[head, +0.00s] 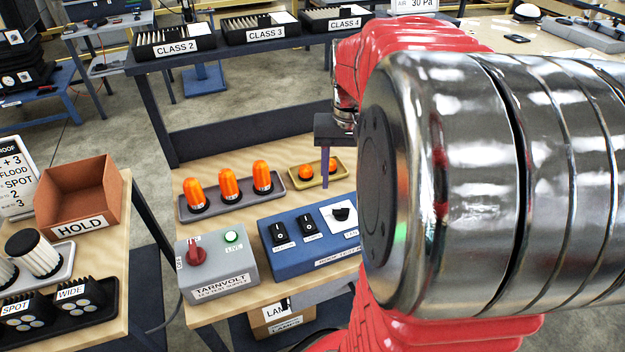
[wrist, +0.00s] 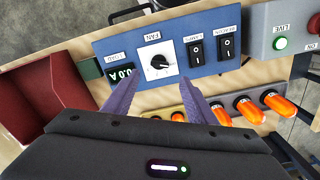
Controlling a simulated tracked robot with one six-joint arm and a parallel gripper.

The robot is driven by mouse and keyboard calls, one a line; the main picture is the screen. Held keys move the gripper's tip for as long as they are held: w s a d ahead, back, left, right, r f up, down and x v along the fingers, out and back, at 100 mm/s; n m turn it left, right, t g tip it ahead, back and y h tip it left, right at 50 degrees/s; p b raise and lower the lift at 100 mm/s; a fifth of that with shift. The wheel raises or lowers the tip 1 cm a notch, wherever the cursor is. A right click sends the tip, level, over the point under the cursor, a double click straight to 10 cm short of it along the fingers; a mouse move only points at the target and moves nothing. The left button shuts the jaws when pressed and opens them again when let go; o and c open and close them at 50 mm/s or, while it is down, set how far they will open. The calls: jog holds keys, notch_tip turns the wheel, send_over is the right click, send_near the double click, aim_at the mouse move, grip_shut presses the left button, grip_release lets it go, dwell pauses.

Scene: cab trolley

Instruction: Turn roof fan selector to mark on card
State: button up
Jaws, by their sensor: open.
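The fan selector (wrist: 158,62) is a round black knob on a white plate, set in a blue panel (wrist: 190,28) and labelled FAN. In the wrist view its pointer is too small to read surely. In the head view the selector (head: 341,213) shows just left of my arm. My gripper (wrist: 161,82) is open and empty, its two purple fingers pointing at the panel, one to each side of the knob in the picture. In the head view my gripper (head: 325,184) hangs above the bench behind the panel, apart from it. A white card (head: 14,178) at far left has cut-off lettering.
Two black rocker switches (wrist: 211,50) sit beside the selector. A 0.0 A display (wrist: 121,76) is on its other side. A grey TARNVOLT box (head: 216,266) with a red knob stands left of the panel. Orange beacons (head: 229,184) stand in a tray behind.

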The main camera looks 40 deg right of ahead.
aim_at(340, 208)
notch_tip(340, 208, down, 9)
dwell(0.4)
jog(key=shift+c, duration=0.4)
jog(key=c, duration=0.9)
jog(key=shift+a, duration=0.3)
jog(key=shift+c, duration=0.4)
jog(key=shift+d, duration=0.25)
jog(key=shift+m, duration=0.4)
jog(key=m, duration=0.8)
jog(key=shift+w, duration=0.1)
